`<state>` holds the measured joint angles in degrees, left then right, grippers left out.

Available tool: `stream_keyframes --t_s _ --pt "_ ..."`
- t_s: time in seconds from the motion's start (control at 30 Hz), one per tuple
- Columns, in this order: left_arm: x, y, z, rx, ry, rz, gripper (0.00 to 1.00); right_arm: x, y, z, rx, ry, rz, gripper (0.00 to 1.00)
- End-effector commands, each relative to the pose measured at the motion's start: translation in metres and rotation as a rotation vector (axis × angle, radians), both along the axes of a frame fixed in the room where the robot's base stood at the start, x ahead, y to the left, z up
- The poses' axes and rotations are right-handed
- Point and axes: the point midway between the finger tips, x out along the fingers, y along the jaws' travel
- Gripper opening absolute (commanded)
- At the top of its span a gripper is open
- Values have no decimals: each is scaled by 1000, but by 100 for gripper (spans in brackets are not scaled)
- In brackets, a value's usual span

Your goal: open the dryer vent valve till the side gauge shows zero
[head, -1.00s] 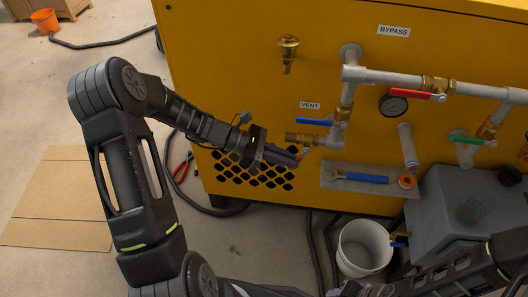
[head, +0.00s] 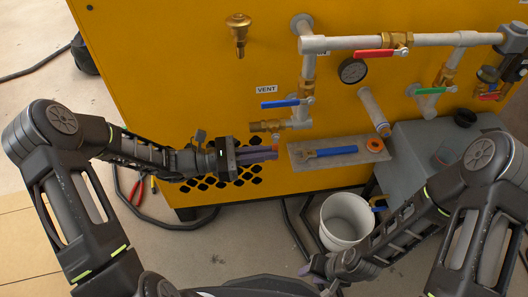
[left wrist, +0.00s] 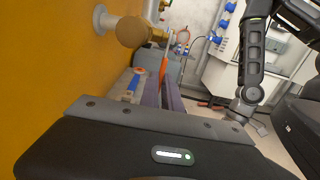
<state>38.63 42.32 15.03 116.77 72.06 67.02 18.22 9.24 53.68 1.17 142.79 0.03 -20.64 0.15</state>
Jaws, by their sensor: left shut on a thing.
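The vent valve's blue handle (head: 280,103) lies crosswise to its upright pipe, below the VENT label (head: 267,89). A brass outlet fitting (head: 265,126) sticks out below it and shows large in the left wrist view (left wrist: 133,31). The round black gauge (head: 353,70) is right of the valve; its needle is too small to read. My left gripper (head: 272,153) is below the fitting, shut on a thin orange piece (left wrist: 164,64) that hangs close to the fitting. My right gripper (head: 322,268) is low, near the bucket; its jaws are unclear.
A white bucket (head: 346,220) stands on the floor. A blue-handled tool (head: 331,152) lies on a grey ledge (head: 300,163) beside an orange ring (head: 375,145). Red-handled (head: 380,53) and green-handled (head: 434,90) valves are to the right. A grey box (head: 410,150) stands below them.

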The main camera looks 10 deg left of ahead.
Motion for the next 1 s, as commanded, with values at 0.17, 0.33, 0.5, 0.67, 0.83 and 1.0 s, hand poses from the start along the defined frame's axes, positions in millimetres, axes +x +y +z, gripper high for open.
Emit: stream_keyframes --t_s 0.17,0.33,0.5,0.67,0.83,1.0 --pt "0 0 0 1 0 1 14 0 0 0 0 0 0 36" --pt "0 0 0 1 0 0 16 0 0 0 0 0 1 36" --pt "0 2 0 1 0 0 16 0 0 1 0 1 1 36" --pt "-4 15 1 2 1 2 16 -1 1 4 1 2 3 36" --pt "-13 42 0 2 0 4 16 -2 2 10 4 4 6 36" --pt "-22 65 -1 2 1 2 16 -4 3 13 5 6 9 36"
